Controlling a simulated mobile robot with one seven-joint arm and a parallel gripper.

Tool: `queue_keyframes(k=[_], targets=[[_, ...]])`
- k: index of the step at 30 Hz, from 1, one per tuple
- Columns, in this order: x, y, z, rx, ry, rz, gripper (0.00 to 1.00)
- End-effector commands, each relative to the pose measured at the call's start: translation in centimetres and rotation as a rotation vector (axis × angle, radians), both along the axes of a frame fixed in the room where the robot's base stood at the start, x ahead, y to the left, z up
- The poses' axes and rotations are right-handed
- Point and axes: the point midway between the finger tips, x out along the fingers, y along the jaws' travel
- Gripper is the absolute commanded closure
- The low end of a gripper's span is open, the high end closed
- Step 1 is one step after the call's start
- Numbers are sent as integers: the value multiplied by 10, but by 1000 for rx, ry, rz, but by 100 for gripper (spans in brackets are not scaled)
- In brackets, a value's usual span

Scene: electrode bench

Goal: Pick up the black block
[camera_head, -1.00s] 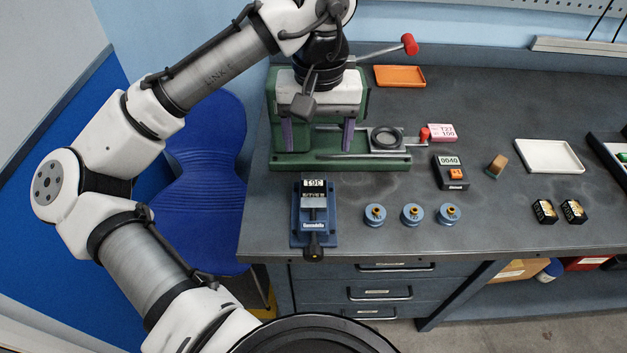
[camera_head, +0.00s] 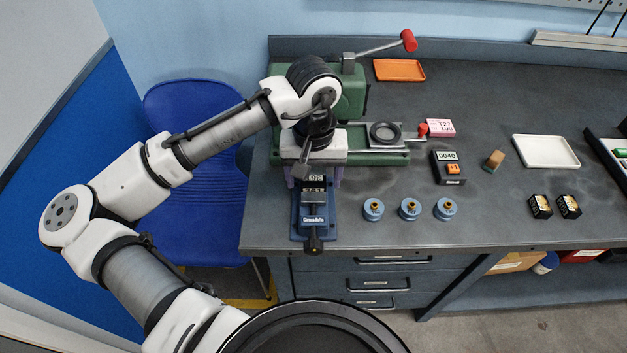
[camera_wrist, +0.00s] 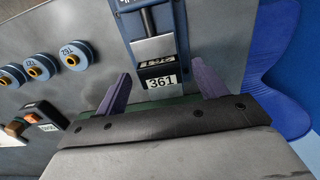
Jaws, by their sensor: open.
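A black block (camera_wrist: 157,71) with a white 361 label sits in the jaws of a small blue vise (camera_wrist: 182,22). In the head view the block's labelled end (camera_head: 314,181) shows just below my wrist, in the vise (camera_head: 313,222) at the bench's front left. My gripper (camera_wrist: 161,76) is open and empty, with one purple finger on each side of the block's labelled end. A gap shows on both sides in the wrist view. Whether the fingertips are level with the block I cannot tell. In the head view my wrist partly hides the fingers (camera_head: 314,176).
A green press (camera_head: 390,158) stands directly behind the vise. Three blue round pieces (camera_head: 410,209) stand right of it, then a dark device (camera_head: 448,167) reading 0040.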

Motion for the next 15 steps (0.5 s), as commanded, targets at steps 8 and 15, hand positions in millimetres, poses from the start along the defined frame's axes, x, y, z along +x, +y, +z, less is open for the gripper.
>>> queue_keyframes(k=[8,15], targets=[[0,0,0,0,0,0,42],[0,0,0,0,0,0,74]])
